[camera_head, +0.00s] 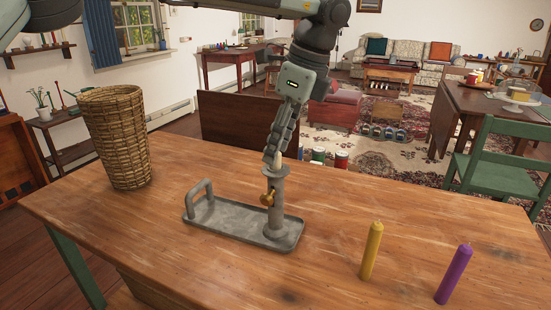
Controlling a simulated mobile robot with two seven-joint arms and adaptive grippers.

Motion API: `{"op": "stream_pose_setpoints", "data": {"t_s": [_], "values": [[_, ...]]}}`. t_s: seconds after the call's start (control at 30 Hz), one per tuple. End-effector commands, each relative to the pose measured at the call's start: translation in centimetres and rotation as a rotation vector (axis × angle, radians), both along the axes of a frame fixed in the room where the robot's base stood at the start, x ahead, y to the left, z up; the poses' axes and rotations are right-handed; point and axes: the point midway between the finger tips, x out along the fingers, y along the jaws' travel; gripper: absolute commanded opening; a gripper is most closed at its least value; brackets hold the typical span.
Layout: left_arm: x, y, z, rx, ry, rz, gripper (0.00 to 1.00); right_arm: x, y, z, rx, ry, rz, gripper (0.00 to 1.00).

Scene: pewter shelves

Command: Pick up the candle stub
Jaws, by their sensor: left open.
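A grey metal candle holder with a long tray base (230,221) stands on the wooden table, with a looped handle at its left end and a brass knob on its upright socket (275,205). A small pale candle stub (277,161) shows at the top of the socket, upright and mostly hidden by the socket and my fingers. My left gripper (272,156) points down from above with its fingertips at the stub. Its jaws are open, but whether they touch the stub I cannot tell. My right gripper is not in view.
A tall wicker basket (118,135) stands at the table's left. A yellow candle (371,251) and a purple candle (454,274) stand upright at the front right. The tabletop between the holder and the yellow candle is clear. A green chair (497,160) stands beyond the table.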

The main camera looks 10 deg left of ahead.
Motion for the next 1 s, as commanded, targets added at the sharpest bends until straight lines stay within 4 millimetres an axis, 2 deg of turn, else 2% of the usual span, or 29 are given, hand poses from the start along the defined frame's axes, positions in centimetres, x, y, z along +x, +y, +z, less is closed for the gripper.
{"op": "stream_pose_setpoints", "data": {"t_s": [0.1,0.3,0.6,1.0], "values": [[0.02,0.2,-0.65,-0.001,-0.001,0.0,0.42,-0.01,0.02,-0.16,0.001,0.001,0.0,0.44],[0.04,0.2,-0.72,-0.001,-0.001,0.0,0.42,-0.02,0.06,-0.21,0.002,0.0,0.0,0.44],[0.04,0.18,-0.69,-0.001,-0.001,0.0,0.04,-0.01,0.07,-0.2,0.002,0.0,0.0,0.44],[0.05,0.15,-0.28,-0.002,-0.002,-0.001,0.03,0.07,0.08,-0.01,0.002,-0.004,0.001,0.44]]}}
